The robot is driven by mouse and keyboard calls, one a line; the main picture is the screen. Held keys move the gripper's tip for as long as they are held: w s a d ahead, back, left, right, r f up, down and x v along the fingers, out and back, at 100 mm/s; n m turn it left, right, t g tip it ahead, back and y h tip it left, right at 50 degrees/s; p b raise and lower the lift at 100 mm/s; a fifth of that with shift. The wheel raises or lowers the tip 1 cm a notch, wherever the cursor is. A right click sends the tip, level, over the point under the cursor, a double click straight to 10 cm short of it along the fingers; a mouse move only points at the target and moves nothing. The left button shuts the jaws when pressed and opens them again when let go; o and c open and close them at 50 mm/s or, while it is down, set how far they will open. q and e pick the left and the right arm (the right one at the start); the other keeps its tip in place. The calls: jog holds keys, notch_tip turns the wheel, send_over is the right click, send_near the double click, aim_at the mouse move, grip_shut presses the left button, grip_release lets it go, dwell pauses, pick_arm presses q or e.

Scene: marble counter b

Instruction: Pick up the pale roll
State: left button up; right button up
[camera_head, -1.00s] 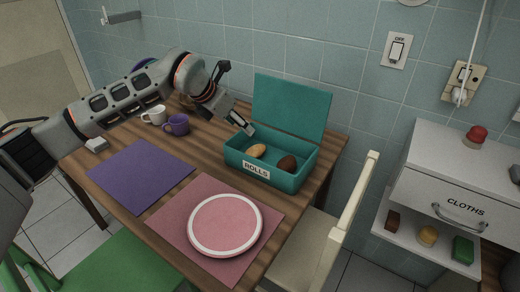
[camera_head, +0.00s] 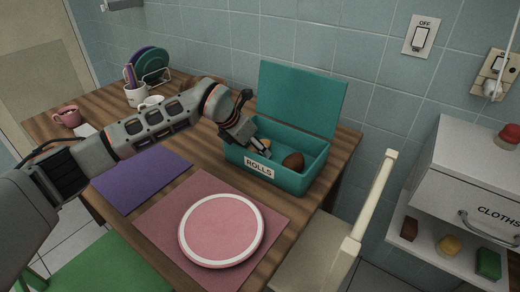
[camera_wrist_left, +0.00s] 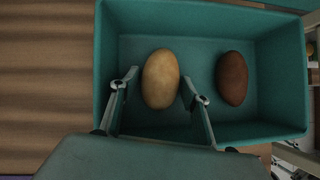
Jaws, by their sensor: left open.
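The pale roll (camera_wrist_left: 160,79) lies in the teal box (camera_wrist_left: 279,127), on its left side in the left wrist view. My left gripper (camera_wrist_left: 159,86) is open, with one finger on each side of the pale roll; I cannot tell whether they touch it. In the head view my left gripper (camera_head: 262,150) reaches down into the box (camera_head: 302,176) and hides most of the pale roll (camera_head: 265,143). A dark brown roll (camera_wrist_left: 232,78) lies to the right in the same box, also visible in the head view (camera_head: 293,161). My right gripper is not in view.
The box's lid (camera_head: 300,97) stands open at the back. A pink plate (camera_head: 221,228) sits on a pink mat (camera_head: 157,218) in front. A purple mat (camera_head: 137,180) lies to the left. A chair (camera_head: 352,236) stands at the table's right edge.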

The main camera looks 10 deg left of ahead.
pick_arm(q)
jog(key=shift+r, duration=0.15)
jog(key=c, duration=0.9)
